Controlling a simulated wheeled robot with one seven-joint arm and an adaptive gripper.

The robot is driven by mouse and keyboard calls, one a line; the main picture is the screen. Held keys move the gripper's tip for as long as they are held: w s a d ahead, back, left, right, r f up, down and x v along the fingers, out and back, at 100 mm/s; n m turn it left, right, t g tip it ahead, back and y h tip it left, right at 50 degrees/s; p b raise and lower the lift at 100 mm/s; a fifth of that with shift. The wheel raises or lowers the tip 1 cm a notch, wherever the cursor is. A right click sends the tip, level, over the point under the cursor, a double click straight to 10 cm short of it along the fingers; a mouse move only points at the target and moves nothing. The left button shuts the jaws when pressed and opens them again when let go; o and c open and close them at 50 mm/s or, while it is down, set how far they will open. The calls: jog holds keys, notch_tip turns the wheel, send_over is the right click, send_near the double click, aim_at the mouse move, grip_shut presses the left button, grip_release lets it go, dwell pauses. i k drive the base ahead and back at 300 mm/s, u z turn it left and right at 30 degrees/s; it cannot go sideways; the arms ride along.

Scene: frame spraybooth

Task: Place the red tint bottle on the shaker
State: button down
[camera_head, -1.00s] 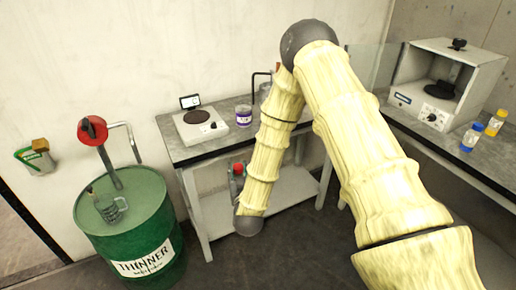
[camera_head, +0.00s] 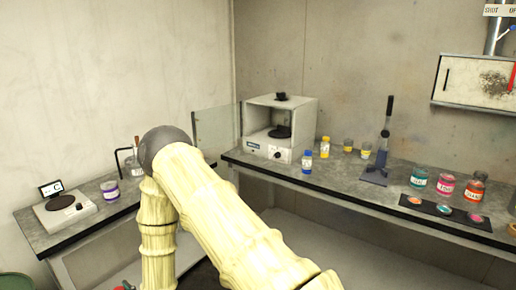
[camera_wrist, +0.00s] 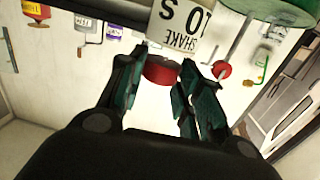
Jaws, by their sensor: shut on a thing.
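In the head view my gripper is not clear; a small red bit shows beside my arm at the bottom edge. The shaker (camera_head: 303,115), a white box with an open front, stands on the right bench. Its black round platform (camera_head: 280,132) is empty.
A press (camera_head: 378,160) stands farther right.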

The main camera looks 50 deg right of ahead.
aim_at(280, 133)
jog(key=z, duration=0.5)
jog(key=i, duration=0.5)
jog(key=z, duration=0.85)
jog(key=i, duration=1.35)
jog(key=u, duration=0.15)
